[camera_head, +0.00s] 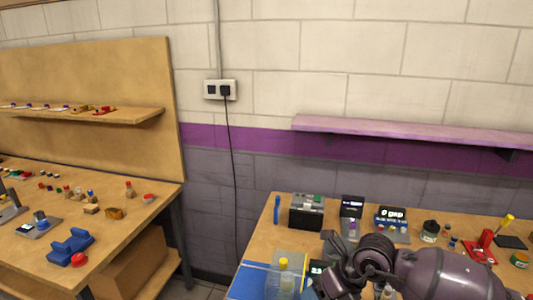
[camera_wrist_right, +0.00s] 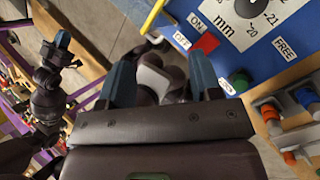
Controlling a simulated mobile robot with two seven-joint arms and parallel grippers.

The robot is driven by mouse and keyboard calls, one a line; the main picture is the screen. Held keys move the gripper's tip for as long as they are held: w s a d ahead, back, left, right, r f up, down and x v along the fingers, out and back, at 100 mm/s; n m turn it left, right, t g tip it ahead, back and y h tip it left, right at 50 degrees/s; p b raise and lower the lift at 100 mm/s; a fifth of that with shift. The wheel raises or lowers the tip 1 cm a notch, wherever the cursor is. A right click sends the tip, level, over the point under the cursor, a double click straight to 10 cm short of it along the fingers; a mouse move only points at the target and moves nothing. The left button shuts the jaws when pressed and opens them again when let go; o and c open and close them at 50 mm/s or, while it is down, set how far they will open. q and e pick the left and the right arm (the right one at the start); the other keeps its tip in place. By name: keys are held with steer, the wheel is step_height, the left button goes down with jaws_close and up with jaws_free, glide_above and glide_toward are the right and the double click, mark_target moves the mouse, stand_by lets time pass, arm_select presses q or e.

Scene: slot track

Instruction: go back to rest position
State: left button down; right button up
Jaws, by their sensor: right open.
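My right arm (camera_head: 430,272) reaches in from the lower right of the head view, over the front of the right workbench; its fingertips are hard to make out there. In the right wrist view my right gripper (camera_wrist_right: 162,82) is open, its two blue-tipped fingers apart with nothing held between them. Behind the gap show grey rounded parts that look like my own body. At the left of the wrist view a dark arm with a blue tip (camera_wrist_right: 62,42) looks like my left arm. Whether its gripper is open or shut cannot be told. It does not show in the head view.
A blue panel (camera_wrist_right: 262,45) marked ON, OFF and FREE lies close right of the right gripper. The right bench (camera_head: 262,243) carries a black box (camera_head: 306,212), a jar (camera_head: 430,231) and a red holder (camera_head: 480,246). A purple shelf (camera_head: 400,130) hangs above. Another bench stands left, past a floor gap.

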steer(key=s+a+r+m+t+y, duration=0.25)
steer(key=s+a+m+y, duration=0.45)
steer(key=y, duration=0.4)
steer(key=d+f+m+t+h, duration=0.3)
steer(key=d+m+t+h, duration=0.35)
steer(key=m, duration=0.55)
steer(key=d+f+m+t+h, duration=0.45)
steer(key=d+m+t, duration=0.2)
steer(key=m, duration=0.55)
steer(key=s+d+f+m+g+h, duration=0.6)
steer(key=s+d+f+m, duration=0.2)
steer(key=s+f, duration=0.3)
steer(key=shift+d+f+m, duration=0.15)
steer(key=shift+f+m, duration=0.35)
steer(key=shift+m, duration=0.2)
